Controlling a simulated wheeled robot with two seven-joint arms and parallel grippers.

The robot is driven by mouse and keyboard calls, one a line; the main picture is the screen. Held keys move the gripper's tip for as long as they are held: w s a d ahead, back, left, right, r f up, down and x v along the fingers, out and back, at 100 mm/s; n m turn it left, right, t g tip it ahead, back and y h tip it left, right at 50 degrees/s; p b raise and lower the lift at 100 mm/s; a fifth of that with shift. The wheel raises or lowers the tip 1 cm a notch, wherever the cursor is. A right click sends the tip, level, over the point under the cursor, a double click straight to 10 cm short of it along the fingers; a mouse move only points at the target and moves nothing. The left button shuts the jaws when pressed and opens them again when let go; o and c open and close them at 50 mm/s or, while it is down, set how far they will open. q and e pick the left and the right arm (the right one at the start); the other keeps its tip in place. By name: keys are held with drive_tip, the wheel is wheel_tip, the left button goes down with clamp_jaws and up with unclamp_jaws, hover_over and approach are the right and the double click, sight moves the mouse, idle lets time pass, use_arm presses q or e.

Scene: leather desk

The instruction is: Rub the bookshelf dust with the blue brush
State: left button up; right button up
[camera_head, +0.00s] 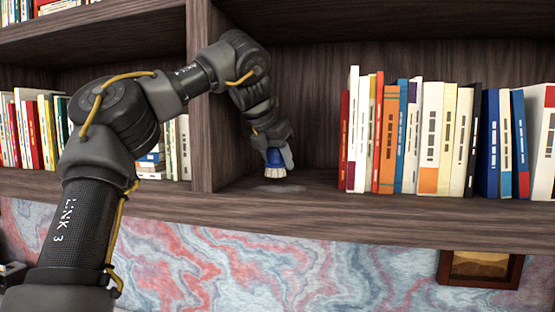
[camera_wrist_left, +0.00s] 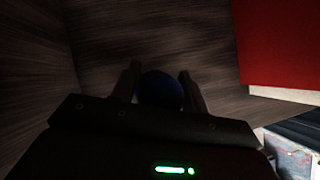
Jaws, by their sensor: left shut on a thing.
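My left gripper (camera_head: 275,152) reaches into the open part of the shelf and is shut on the blue brush (camera_head: 275,158). The brush is upright, with its pale bristles (camera_head: 275,174) pointing down just above or at the shelf board; I cannot tell if they touch. A pale grey dust patch (camera_head: 278,188) lies on the bookshelf board (camera_head: 330,207) below the bristles. In the left wrist view, the brush's dark blue rounded top (camera_wrist_left: 160,90) sits between the two fingers (camera_wrist_left: 160,82). My right gripper is not in view.
A row of upright books (camera_head: 430,135) stands right of the dust, starting with a red one (camera_head: 344,140). A vertical divider (camera_head: 201,125) is close on the left, with more books (camera_head: 40,130) beyond it. A framed picture (camera_head: 480,268) hangs below the shelf.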

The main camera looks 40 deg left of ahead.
use_arm(q)
drive_tip(key=shift+f+b, duration=0.35)
drive_tip(key=shift+f, duration=0.2)
drive_tip(key=shift+f, duration=0.4)
